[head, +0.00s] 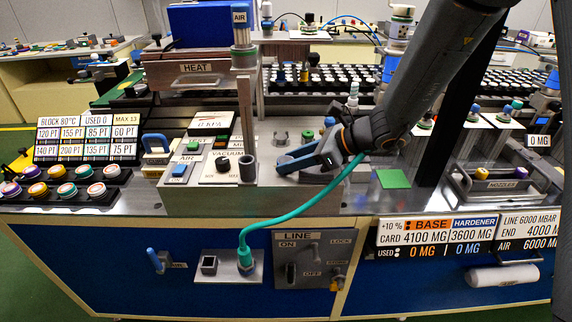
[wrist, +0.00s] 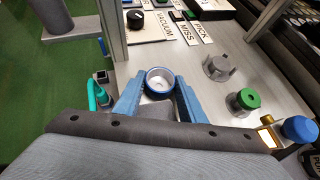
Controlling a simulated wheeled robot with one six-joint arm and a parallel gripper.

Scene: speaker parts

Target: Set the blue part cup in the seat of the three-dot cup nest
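The blue part cup (wrist: 160,82) is a round metal cup with a blue rim, seen from above in the wrist view. My gripper (wrist: 160,88) has its two blue fingers on either side of the cup, seemingly against its sides. In the head view my gripper (head: 297,160) is low over the grey station deck, pointing left; the cup is hard to make out there. A grey pronged nest (wrist: 218,67) stands empty to the right of the cup in the wrist view; it also shows in the head view (head: 281,138). I cannot make out dots on any nest.
A green-topped part (wrist: 243,101) and a blue-capped part (wrist: 299,129) stand right of the nest. A grey post (head: 246,115) and the vacuum panel (head: 222,170) lie left of my gripper. A teal hose (head: 300,212) hangs in front.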

